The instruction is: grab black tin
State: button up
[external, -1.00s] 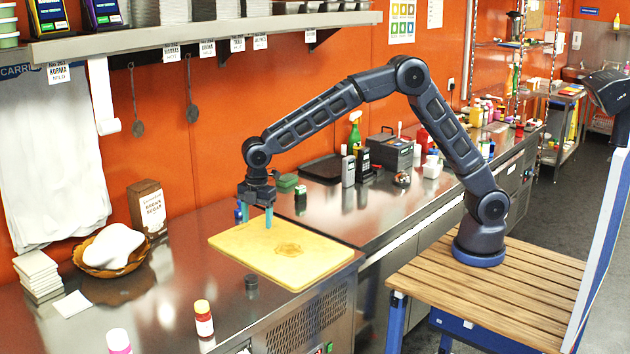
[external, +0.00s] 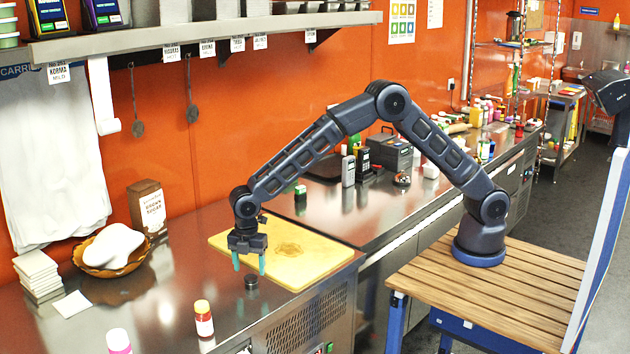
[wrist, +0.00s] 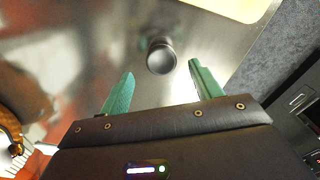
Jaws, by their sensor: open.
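The black tin (external: 251,282) is a small, dark, round tin. It stands on the steel counter just in front of the yellow cutting board. My gripper (external: 249,264) is open and empty, with its teal fingers pointing down close above the tin. In the wrist view the tin (wrist: 161,57) lies a little beyond the fingertips, roughly centred between the two fingers of my gripper (wrist: 160,82). The fingers do not appear to touch it.
The yellow cutting board (external: 318,262) lies behind and right of the tin. A red-and-white bottle (external: 203,318) and a pink-and-white bottle (external: 118,341) stand to the left and nearer the camera.

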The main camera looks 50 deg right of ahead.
aim_at(251, 277)
notch_tip(251, 277, down, 5)
jog(key=shift+d, duration=0.1)
jog(key=shift+c, duration=0.2)
jog(key=c, duration=1)
